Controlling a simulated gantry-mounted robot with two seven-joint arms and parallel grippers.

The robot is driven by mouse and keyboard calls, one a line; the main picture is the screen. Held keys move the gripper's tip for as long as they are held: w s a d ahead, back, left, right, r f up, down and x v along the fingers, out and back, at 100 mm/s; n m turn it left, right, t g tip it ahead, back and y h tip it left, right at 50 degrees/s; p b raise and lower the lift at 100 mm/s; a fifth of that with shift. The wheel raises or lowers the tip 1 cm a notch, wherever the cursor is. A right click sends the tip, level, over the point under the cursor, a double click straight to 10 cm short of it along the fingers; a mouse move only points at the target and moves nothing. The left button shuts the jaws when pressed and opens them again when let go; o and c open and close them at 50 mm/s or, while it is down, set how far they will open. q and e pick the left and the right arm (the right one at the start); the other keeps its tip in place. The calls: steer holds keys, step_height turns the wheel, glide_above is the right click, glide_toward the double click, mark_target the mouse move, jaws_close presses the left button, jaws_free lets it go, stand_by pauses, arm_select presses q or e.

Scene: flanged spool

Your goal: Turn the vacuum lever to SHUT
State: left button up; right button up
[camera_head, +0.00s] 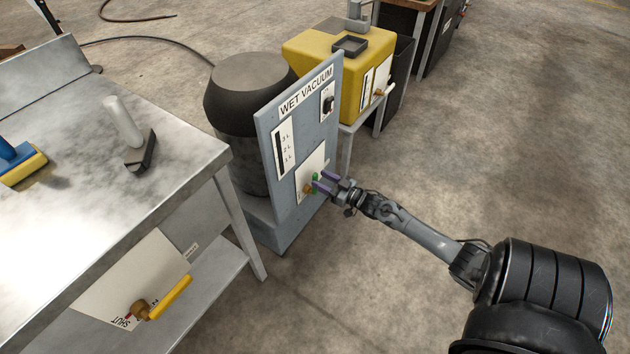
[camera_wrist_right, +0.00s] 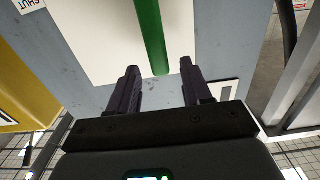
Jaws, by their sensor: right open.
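The vacuum lever is a green bar (camera_wrist_right: 151,35) on a white plate of the blue-grey WET VACUUM panel (camera_head: 288,119). In the head view the lever (camera_head: 315,177) shows only in part beside a brass hub (camera_head: 308,188), with my right gripper (camera_head: 325,184) in front of the plate. In the right wrist view my right gripper (camera_wrist_right: 160,70) is open, and the free end of the lever appears between its two fingertips. Contact cannot be told. A SHUT label (camera_wrist_right: 29,5) shows at the upper left of that view. My left gripper is not in view.
A steel table (camera_head: 100,205) stands at left, with another SHUT plate and yellow lever (camera_head: 170,298) on its side. A dark vacuum drum (camera_head: 238,105) is behind the panel. A yellow machine (camera_head: 318,55) stands beyond it. The floor at right is clear.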

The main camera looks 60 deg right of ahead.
mark_target(317, 178)
steer(key=shift+w+d+b, duration=0.1)
steer(key=shift+w+b, duration=0.6)
steer(key=shift+w, duration=1.1)
jaws_close()
